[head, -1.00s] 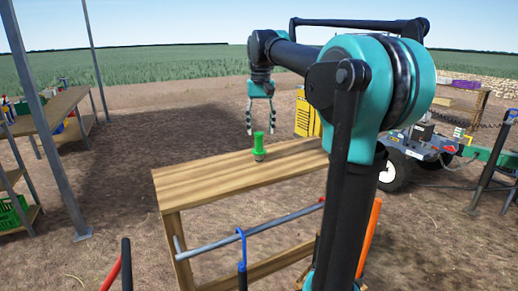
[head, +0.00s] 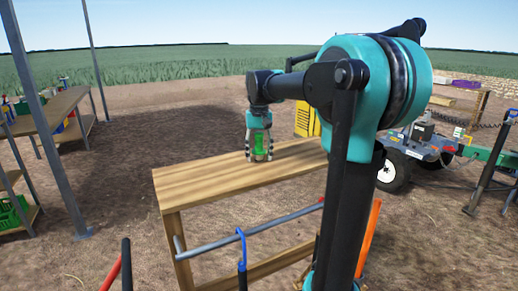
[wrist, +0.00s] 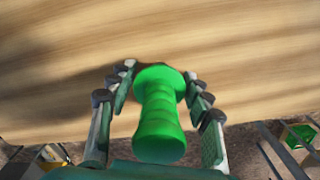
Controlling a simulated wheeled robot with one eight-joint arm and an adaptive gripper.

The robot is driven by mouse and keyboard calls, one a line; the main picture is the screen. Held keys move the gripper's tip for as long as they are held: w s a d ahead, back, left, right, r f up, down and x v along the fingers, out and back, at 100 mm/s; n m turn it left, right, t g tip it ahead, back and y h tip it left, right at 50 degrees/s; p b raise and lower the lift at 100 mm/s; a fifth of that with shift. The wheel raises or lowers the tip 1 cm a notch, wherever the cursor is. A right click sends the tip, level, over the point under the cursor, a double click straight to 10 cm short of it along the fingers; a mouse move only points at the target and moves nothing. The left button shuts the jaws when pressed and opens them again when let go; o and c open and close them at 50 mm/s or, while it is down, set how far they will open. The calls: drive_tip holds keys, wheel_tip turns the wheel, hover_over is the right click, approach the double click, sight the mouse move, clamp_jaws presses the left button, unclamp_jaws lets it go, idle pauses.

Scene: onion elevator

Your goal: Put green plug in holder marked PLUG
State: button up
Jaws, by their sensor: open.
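The green plug (head: 262,146) stands upright on the wooden table, near its far edge. My gripper (head: 259,153) is lowered over it, with fingers on both sides. In the wrist view the plug (wrist: 160,112) lies between the two fingers of my gripper (wrist: 161,85), which are open, with a gap visible on each side of the plug. The plug's lower end is hidden below its wide flange. I see no holder marked PLUG in these views.
The wooden table (head: 200,183) is otherwise bare on top. A blue-handled tool (head: 241,250) and a grey rail (head: 250,229) are at its front. A shelf bench (head: 50,110) stands at the left. A wheeled machine (head: 410,150) is at the right.

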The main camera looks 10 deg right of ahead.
clamp_jaws()
drive_tip(key=shift+r, duration=0.1)
idle(0.3)
wheel_tip(320, 180, up, 19)
drive_tip(key=w+d+f, duration=0.2)
drive_tip(key=w+f, duration=0.9)
drive_tip(key=f, duration=0.5)
drive_tip(key=w+d+f, duration=0.2)
drive_tip(key=w+f, duration=1)
drive_tip(key=f, duration=0.4)
drive_tip(key=shift+d+f+n, duration=0.15)
drive_tip(key=shift+f+n, duration=0.2)
drive_tip(key=shift+n, duration=0.05)
